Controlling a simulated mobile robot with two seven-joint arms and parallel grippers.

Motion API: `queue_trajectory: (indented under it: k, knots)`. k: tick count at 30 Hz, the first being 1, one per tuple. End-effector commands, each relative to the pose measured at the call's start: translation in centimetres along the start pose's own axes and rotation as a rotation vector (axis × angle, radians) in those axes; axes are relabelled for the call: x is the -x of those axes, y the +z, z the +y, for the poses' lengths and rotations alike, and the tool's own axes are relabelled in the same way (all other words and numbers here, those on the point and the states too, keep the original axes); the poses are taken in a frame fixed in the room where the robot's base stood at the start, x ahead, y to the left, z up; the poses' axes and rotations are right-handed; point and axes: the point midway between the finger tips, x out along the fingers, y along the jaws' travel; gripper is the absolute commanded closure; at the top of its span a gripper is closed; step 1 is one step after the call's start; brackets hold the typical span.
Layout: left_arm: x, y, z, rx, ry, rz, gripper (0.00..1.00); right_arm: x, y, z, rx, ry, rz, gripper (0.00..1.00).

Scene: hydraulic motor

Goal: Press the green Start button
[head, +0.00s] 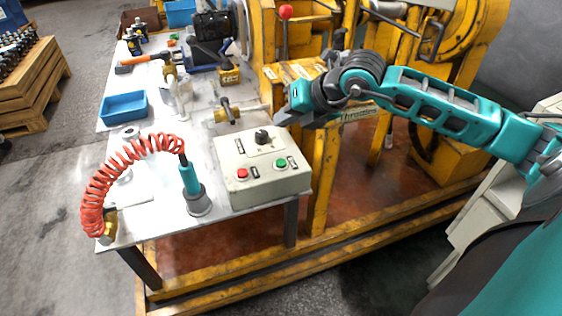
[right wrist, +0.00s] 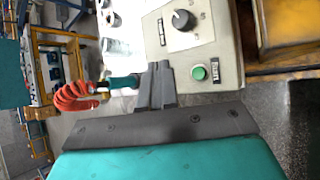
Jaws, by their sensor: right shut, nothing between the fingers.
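The grey control box (head: 270,186) stands on the front right corner of the white table. The green Start button (head: 281,163) is on its top panel, at the lower right. It also shows in the right wrist view (right wrist: 199,72), just right of my fingers. A red button (head: 242,173) is to its left; I cannot see it in the right wrist view. A black knob (head: 262,137) is above both. My right gripper (head: 284,118) is shut and empty, in the air above the back right of the box, apart from the green button. My left gripper is not in view.
A teal tool (head: 190,179) with a coiled red hose (head: 110,178) stands left of the box. A brass valve piece (head: 228,113) lies behind the box. A yellow machine frame (head: 321,175) rises close on the right. A blue tray (head: 124,108) is farther left.

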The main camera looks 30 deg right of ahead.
Motion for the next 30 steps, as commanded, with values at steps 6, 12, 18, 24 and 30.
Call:
queue_trajectory:
  k: [6, 12, 18, 24, 30]
  knots:
    - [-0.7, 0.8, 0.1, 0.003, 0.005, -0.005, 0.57, -1.7, -1.2, -1.2, -0.001, 0.0, 0.002, 1.0]
    - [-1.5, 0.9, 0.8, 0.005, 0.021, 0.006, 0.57, -3.7, -2.8, -2.7, -0.001, 0.0, 0.002, 1.0]
    - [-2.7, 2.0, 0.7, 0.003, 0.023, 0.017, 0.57, -5.6, -4.1, -4.0, -0.001, 0.001, 0.001, 1.0]
    - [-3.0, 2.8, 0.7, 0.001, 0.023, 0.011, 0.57, -6.0, -4.3, -4.3, 0.0, 0.001, 0.0, 1.0]
    - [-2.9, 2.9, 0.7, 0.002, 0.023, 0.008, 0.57, -5.9, -4.3, -4.2, 0.0, 0.001, 0.001, 1.0]
